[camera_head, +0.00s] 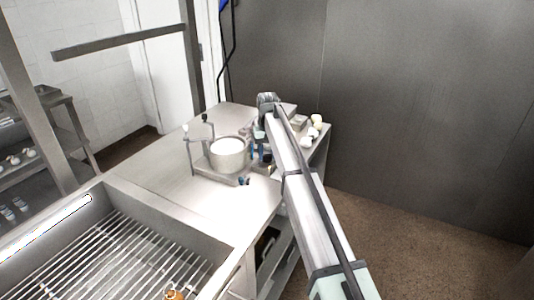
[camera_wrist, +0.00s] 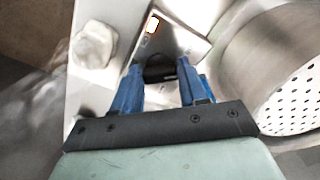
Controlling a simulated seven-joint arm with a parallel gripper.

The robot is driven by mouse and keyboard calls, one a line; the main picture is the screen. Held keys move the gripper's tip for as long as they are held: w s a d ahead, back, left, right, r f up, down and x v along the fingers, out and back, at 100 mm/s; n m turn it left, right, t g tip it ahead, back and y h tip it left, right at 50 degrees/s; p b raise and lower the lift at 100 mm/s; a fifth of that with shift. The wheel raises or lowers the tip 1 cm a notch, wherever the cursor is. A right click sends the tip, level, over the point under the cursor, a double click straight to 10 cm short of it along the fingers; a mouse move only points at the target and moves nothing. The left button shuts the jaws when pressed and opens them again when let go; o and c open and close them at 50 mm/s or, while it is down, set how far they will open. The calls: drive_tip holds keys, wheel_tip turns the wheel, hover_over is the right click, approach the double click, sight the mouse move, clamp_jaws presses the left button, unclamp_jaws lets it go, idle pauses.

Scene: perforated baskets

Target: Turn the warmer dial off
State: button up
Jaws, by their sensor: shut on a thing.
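My gripper is shut on the dial, one finger on each side. The dial's marks and its setting cannot be read. In the head view my gripper (camera_head: 261,153) is at the right of the round metal pot, and my arm largely hides the dial and panel there.
A round metal pot (camera_head: 229,160) stands close beside my gripper; a perforated metal surface (camera_wrist: 292,100) shows at the right in the wrist view. Several white lumps (camera_head: 313,130) lie on the counter's far right. The counter's left part (camera_head: 150,165) is clear. A slatted metal basin (camera_head: 120,255) is in front.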

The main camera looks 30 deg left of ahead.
sight(268, 155)
drive_tip(key=shift+n, duration=2)
drive_tip(key=o, duration=1.1)
drive_tip(key=shift+c, duration=0.2)
drive_tip(key=shift+r, duration=0.1)
wheel_tip(268, 155, up, 14)
drive_tip(key=shift+f, duration=0.2)
